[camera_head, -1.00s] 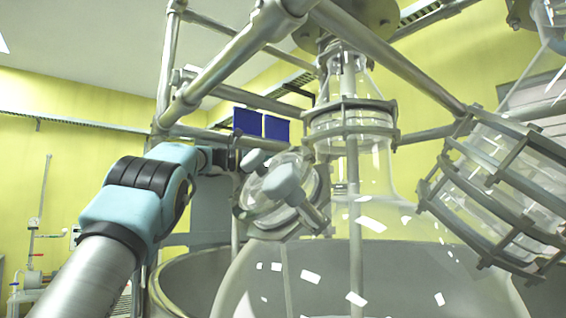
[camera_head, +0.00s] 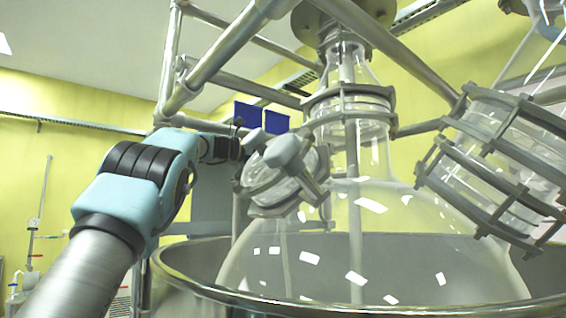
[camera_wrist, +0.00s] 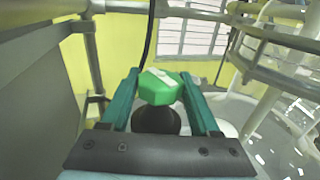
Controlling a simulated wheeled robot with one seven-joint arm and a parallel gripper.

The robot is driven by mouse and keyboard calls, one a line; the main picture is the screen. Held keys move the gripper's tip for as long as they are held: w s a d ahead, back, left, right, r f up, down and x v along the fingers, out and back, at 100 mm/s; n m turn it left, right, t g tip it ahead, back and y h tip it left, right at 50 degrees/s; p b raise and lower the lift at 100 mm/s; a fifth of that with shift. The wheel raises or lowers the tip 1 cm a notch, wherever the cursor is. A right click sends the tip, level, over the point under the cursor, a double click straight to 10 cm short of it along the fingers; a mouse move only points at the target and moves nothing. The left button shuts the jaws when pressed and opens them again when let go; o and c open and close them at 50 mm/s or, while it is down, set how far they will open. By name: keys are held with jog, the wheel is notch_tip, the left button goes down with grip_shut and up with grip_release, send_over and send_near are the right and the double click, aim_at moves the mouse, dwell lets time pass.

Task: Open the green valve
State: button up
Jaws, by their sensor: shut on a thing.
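The green valve (camera_wrist: 158,88) is a small green faceted knob with a pale mark on top. It sits in the middle of the wrist view, above a dark round part. My gripper (camera_wrist: 160,74) has its two teal fingers on either side of the knob and is shut on it. In the head view my gripper (camera_head: 228,149) is a small dark shape at the end of the arm, left of the flask's side port. The valve cannot be made out in the head view.
A large glass flask (camera_head: 400,215) stands in a metal vessel (camera_head: 205,285). Its clamped side port (camera_head: 285,175) is close right of my gripper. Metal frame pipes (camera_head: 215,65) run above the arm, and blue panels (camera_head: 248,117) are behind. A grey panel (camera_wrist: 35,115) stands left in the wrist view.

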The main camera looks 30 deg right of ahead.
jog(key=shift+s+d+f+n+t+b, duration=0.1)
jog(key=shift+n+t+b, duration=0.8)
jog(key=shift+t+b, duration=0.6)
jog(key=shift+s+f+n+t+b, duration=0.1)
jog(key=shift+n+t+b, duration=0.8)
jog(key=shift+t+b, duration=0.55)
jog(key=shift+w+r+n+t+b, duration=0.2)
jog(key=shift+n+t+b, duration=0.15)
jog(key=shift+n+t, duration=0.25)
jog(key=o, duration=1.1)
